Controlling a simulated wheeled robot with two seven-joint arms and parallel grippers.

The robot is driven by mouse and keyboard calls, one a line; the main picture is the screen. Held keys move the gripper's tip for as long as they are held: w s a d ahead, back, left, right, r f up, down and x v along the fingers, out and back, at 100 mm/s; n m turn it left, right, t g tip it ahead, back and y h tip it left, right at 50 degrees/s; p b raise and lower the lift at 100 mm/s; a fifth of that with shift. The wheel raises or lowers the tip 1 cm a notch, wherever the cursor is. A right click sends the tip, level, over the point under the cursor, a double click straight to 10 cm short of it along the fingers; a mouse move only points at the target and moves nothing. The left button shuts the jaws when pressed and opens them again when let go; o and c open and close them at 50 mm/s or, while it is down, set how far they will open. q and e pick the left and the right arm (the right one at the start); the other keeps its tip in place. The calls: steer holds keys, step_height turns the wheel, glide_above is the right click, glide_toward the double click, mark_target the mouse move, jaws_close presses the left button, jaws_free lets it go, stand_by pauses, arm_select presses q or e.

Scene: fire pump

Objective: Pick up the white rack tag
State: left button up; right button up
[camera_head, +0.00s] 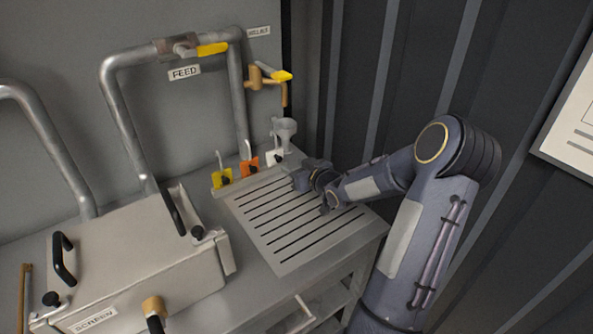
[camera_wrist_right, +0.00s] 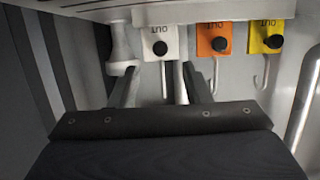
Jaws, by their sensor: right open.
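The white rack tag (camera_head: 272,159) stands at the right end of a row of tags at the back of the slatted bench. My left gripper is not in view.
An orange tag (camera_head: 249,166) and a yellow tag (camera_head: 222,178) stand left of the white one. A grey funnel-like fitting (camera_head: 285,131) rises close behind it. The slatted panel (camera_head: 290,240) is bare in front. A large metal box (camera_head: 140,260) is at left.

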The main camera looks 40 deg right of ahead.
mark_target(280, 159)
steer(key=shift+w+f+b, duration=0.25)
steer(key=shift+w+b, duration=0.1)
steer(key=shift+w, duration=0.25)
steer(key=b+x, duration=0.2)
steer(key=x, duration=0.3)
steer(key=shift+b+x, duration=0.4)
steer(key=shift+x, duration=0.7)
steer(key=c, duration=0.8)
steer(key=shift+r, duration=0.2)
step_height(280, 159, up, 4)
steer(key=p, duration=0.3)
steer(key=shift+r+p, duration=0.15)
steer(key=shift+p, duration=0.15)
